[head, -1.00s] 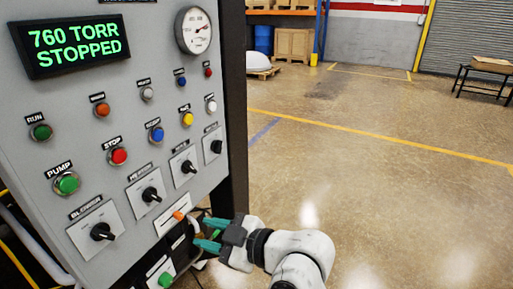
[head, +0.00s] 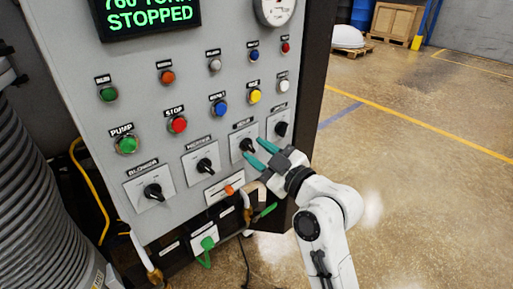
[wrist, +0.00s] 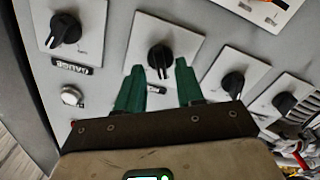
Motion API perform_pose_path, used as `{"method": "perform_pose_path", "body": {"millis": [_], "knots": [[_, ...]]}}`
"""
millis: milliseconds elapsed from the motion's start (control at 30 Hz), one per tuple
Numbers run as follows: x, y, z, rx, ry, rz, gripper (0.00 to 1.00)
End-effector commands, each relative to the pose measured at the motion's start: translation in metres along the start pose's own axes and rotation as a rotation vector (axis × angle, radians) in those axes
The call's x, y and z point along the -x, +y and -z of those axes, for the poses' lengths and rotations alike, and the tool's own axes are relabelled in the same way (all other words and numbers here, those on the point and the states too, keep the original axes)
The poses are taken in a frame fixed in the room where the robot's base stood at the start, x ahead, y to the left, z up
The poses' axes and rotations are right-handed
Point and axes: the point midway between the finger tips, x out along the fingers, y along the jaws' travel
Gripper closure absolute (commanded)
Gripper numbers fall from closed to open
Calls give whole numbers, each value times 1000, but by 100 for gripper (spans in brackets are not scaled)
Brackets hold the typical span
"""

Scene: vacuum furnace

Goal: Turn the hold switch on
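The hold switch (head: 247,145) appears to be the black rotary knob on a white plate, third from the left in the row of knobs; its small label is hard to read. It also shows in the wrist view (wrist: 160,57), upside down, beside the knob marked gauge. My gripper (head: 255,152) has two teal fingers, which point at this switch from its lower right. In the wrist view my gripper (wrist: 160,68) is open and empty, with the knob centred between and just beyond the fingertips. Contact cannot be told.
The gauge knob (head: 281,128) is to the right; two other knobs, one marked blower (head: 153,191), are to the left. Several push buttons sit above. An orange-handled valve (head: 230,190) and a green lever (head: 266,211) stick out below. Open floor lies right.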

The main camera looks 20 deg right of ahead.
Motion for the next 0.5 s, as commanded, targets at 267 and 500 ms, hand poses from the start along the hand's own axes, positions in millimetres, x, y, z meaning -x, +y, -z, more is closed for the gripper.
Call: {"method": "perform_pose_path", "body": {"millis": [267,500], "knots": [[-13,0,0,0,-1,1,63],[-12,0,0,0,-1,1,68]]}}
